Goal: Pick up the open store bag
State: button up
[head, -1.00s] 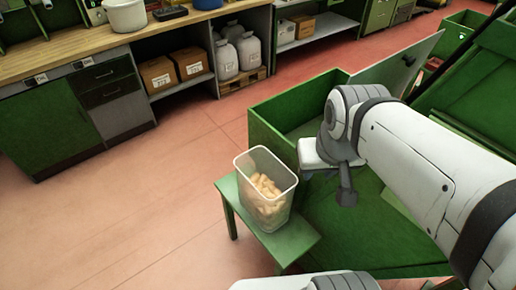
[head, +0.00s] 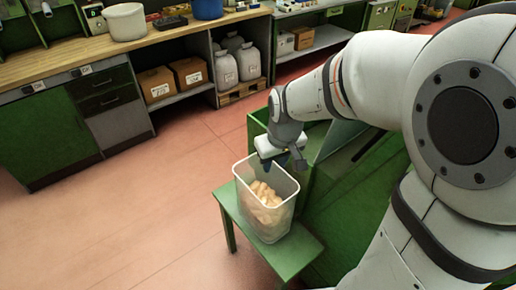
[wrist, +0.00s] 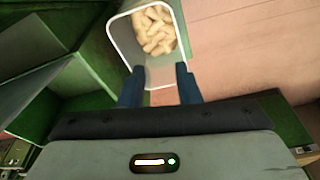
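Several pale grey-white sacks stand under the workbench; the front ones are a left sack (head: 226,70) and a right sack (head: 249,60). They stand on a wooden pallet (head: 243,90). I cannot tell which bag, if any, is open. My gripper (head: 283,163) is far from them, at the back rim of a clear bin (head: 246,201) of cork stoppers (head: 266,195).
The bin stands on a small green table (head: 283,250). Green machine walls (head: 345,200) stand close on the right. Cardboard boxes (head: 155,85) sit beside the sacks under the workbench (head: 75,52). Open red floor (head: 150,190) lies on the left.

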jog(key=w+a+f+n, duration=0.1)
jog(key=w+a+f, duration=0.1)
jog(key=f, duration=0.2)
jog(key=w+a+f+n+b, duration=0.1)
jog(key=w+a+f, duration=0.1)
jog(key=f, duration=0.3)
jog(key=w+a+f+b, duration=0.1)
jog(key=w+a+f, duration=0.1)
jog(key=f, duration=0.2)
jog(key=shift+a+f+n+g, duration=0.35)
jog(key=shift+f+n+g, duration=0.05)
notch_tip(320, 180, down, 8)
jog(key=shift+w+a+r, duration=0.15)
jog(key=shift+w, duration=0.1)
jog(key=shift+c, duration=0.3)
grip_shut()
